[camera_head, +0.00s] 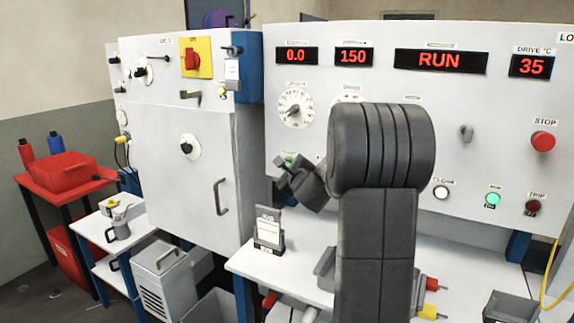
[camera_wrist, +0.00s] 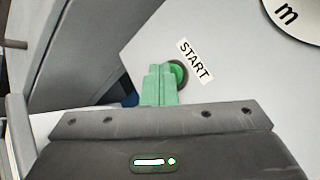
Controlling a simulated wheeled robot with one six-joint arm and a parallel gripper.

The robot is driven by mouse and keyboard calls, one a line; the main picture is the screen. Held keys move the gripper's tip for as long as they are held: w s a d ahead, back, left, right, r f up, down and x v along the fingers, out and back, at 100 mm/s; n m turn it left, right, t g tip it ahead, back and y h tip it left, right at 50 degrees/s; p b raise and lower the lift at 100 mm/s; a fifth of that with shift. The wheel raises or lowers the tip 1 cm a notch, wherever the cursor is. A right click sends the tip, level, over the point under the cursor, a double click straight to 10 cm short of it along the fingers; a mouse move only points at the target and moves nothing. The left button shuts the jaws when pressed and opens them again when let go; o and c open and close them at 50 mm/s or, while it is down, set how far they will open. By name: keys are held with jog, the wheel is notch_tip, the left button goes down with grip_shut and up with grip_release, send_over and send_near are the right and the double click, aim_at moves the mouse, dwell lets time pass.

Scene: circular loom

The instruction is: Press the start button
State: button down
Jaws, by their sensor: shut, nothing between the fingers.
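The green start button (camera_wrist: 179,72) is on the pale panel beside its START label (camera_wrist: 194,59) in the wrist view. My gripper (camera_wrist: 160,70) has green fingers, shut and empty. Its tips overlap the left side of the button in that view; I cannot tell whether they press it or stop just short. In the head view my gripper (camera_head: 291,162) is at the panel's lower left, and my arm and fingers mostly hide the button.
The RUN display (camera_head: 440,60) is lit red, and the RUN lamp (camera_head: 492,199) glows green. A red STOP button (camera_head: 543,141) is at the right. A dial (camera_head: 295,108) is above my gripper. A card holder (camera_head: 269,230) stands on the white table below.

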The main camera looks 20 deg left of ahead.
dwell(0.3)
jog(key=shift+s+b, duration=0.8)
jog(key=shift+s, duration=0.05)
jog(key=shift+a, duration=0.1)
